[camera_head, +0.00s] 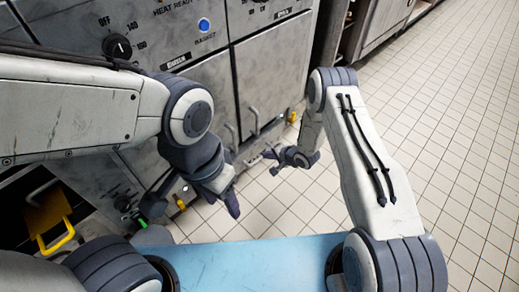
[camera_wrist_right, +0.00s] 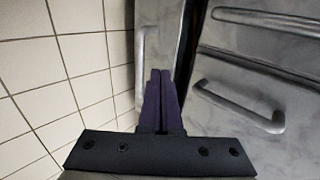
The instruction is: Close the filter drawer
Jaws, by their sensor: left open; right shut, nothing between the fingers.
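I cannot tell for sure which part is the filter drawer. A dark opening at the lower left of the steel fryer front (camera_head: 270,60) holds a yellow part with a yellow handle (camera_head: 55,238). My left gripper (camera_head: 195,203) is open and empty, low in front of the fryer, right of that opening. My right gripper (camera_head: 270,162) is shut and empty, near the lower right of the fryer front. In the right wrist view its closed fingers (camera_wrist_right: 158,75) point at a dark gap between a panel with a bar handle (camera_wrist_right: 141,50) and another with a handle (camera_wrist_right: 240,105).
A control knob (camera_head: 117,46) and a blue button (camera_head: 204,25) are on the upper fryer front. Small yellow and green valve handles show low down. The tiled floor (camera_head: 450,130) is clear on the right. Another steel unit (camera_head: 380,25) stands at the back.

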